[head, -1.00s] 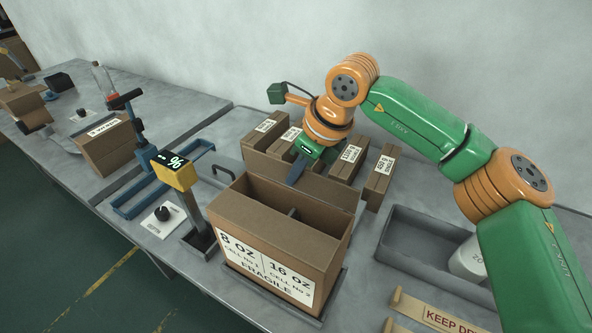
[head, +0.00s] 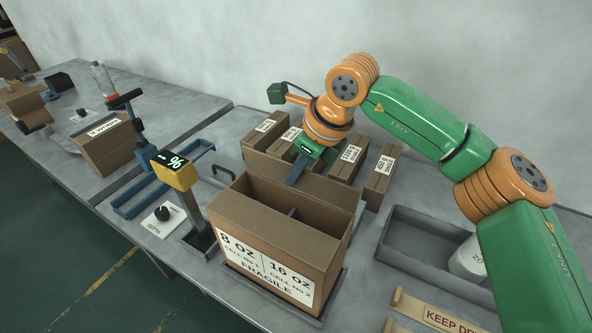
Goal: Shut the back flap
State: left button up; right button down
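The open brown carton (head: 280,262) stands upright at the table's front, with a white label reading 8 OZ, 16 OZ and FRAGILE. Its inside is open at the top, and a divider shows within. The back flap (head: 328,190) stands up along the carton's far edge. My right gripper (head: 296,174) points down at that flap, near its middle, and its grey tip overlaps the flap in the picture. I cannot tell whether it touches the flap or how far its fingers are apart. My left gripper is out of view.
Several labelled brown boxes (head: 378,184) stand close behind the carton. A grey tray (head: 400,252) with a white roll (head: 468,262) lies to the right. A yellow display post (head: 176,172) stands to the left, with a blue frame (head: 135,212) beyond it.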

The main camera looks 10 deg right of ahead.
jog(key=shift+f+b, duration=0.15)
jog(key=shift+b, duration=0.45)
jog(key=t+h+b, duration=0.1)
jog(key=b, duration=0.2)
jog(key=s+t+h+b, duration=0.1)
jog(key=b, duration=0.2)
jog(key=a+f+n+t+h+b, duration=0.1)
jog(key=t+b, duration=0.1)
jog(key=b, duration=0.2)
jog(key=shift+s+a, duration=0.1)
jog(key=shift+s, duration=0.25)
jog(key=shift+s+a+r+t+h+b, duration=0.2)
jog(key=shift+t+h+b, duration=0.2)
jog(key=shift+t+b, duration=0.5)
jog(key=c, duration=1)
grip_release()
jog(key=shift+c, duration=0.2)
